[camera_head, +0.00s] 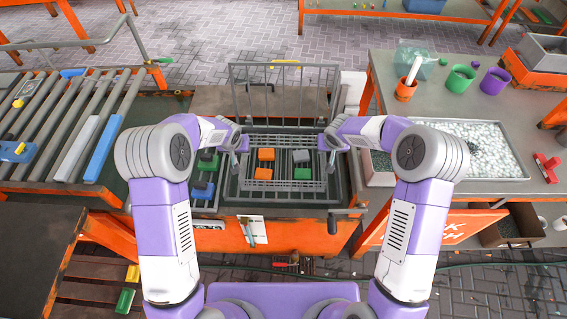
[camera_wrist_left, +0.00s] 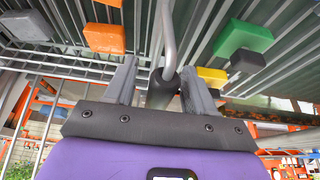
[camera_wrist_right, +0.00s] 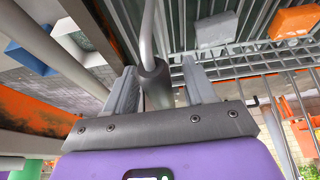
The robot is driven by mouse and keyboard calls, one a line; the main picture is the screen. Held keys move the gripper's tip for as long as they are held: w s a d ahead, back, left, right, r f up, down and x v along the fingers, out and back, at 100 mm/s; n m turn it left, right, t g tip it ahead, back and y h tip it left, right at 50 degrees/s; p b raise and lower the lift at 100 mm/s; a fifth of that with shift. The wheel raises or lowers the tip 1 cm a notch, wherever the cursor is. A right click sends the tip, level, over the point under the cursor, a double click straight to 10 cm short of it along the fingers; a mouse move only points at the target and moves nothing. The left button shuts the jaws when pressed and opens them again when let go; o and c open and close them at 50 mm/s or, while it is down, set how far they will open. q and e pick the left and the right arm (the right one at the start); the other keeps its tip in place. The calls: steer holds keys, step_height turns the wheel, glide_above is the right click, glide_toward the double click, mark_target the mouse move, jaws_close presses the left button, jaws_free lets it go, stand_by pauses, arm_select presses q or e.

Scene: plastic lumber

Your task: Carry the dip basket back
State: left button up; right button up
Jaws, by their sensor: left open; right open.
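The wire dip basket (camera_head: 278,186) sits at the middle of the head view, over the orange station. It holds two orange blocks (camera_head: 266,154), a green block (camera_head: 303,173) and a grey block (camera_head: 301,155). My left gripper (camera_head: 240,146) is at the basket's left side, open, with its fingers on either side of a dark handle grip (camera_wrist_left: 162,90). My right gripper (camera_head: 329,143) is at the right side, open, its fingers on either side of the other grip (camera_wrist_right: 153,84). Finger contact with the grips cannot be told.
A wire rack (camera_head: 285,88) stands upright behind the basket. A roller conveyor (camera_head: 60,130) with blocks lies left. A bench (camera_head: 458,66) at right carries coloured cups and a tray of white pellets (camera_head: 480,150). A crank handle (camera_head: 346,211) sticks out at the station's front right.

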arm_select(q)
steer(key=shift+w+f, duration=0.15)
steer(key=shift+f, duration=0.1)
arm_select(e)
steer(key=shift+w+f, duration=0.1)
steer(key=shift+f, duration=0.15)
arm_select(q)
jaws_close()
arm_select(e)
jaws_close()
arm_select(q)
steer(key=shift+r, duration=0.1)
arm_select(e)
steer(key=shift+r, duration=0.1)
stand_by(0.7)
